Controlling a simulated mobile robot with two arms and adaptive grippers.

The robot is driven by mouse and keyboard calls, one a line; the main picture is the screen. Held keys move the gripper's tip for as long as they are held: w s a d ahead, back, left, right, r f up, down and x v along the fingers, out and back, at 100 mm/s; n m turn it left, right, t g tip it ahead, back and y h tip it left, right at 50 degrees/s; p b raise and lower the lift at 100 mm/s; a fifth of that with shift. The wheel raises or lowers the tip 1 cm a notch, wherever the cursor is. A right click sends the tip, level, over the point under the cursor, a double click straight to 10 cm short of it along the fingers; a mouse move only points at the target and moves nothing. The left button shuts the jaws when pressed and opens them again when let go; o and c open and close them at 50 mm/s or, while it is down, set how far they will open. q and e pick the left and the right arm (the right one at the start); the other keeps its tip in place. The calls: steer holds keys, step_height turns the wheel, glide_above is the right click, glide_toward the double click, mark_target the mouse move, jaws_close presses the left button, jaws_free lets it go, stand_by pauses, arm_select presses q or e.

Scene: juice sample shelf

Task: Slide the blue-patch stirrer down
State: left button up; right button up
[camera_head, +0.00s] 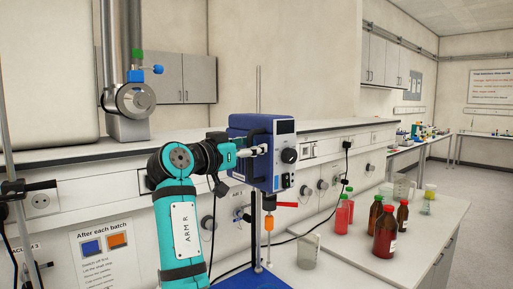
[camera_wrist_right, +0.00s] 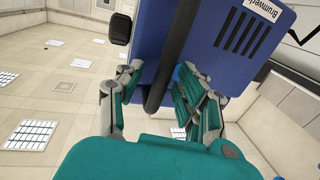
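The stirrer's blue motor head (camera_head: 251,170) sits high on a thin vertical rod (camera_head: 258,90), with a dark grey front and a black knob. An orange piece (camera_head: 268,223) is on the shaft below it. A blue surface (camera_head: 238,280) lies at its foot, partly hidden by my arm. My right gripper (camera_head: 252,149) is at the head's left side. In the wrist view, the right gripper's fingers (camera_wrist_right: 157,85) stand apart on either side of a black bar (camera_wrist_right: 157,97) on the blue housing (camera_wrist_right: 205,35). Gaps show beside the bar. My left gripper is out of view.
A red-handled clamp (camera_head: 287,204) sticks out near the shaft. A black cable (camera_head: 318,215) runs behind. A wall sign (camera_head: 103,255) shows blue and orange squares.

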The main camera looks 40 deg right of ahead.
steer(key=shift+a, duration=0.2)
steer(key=shift+c, duration=1)
steer(key=shift+d, duration=0.1)
jaws_close()
steer(key=shift+d, duration=0.1)
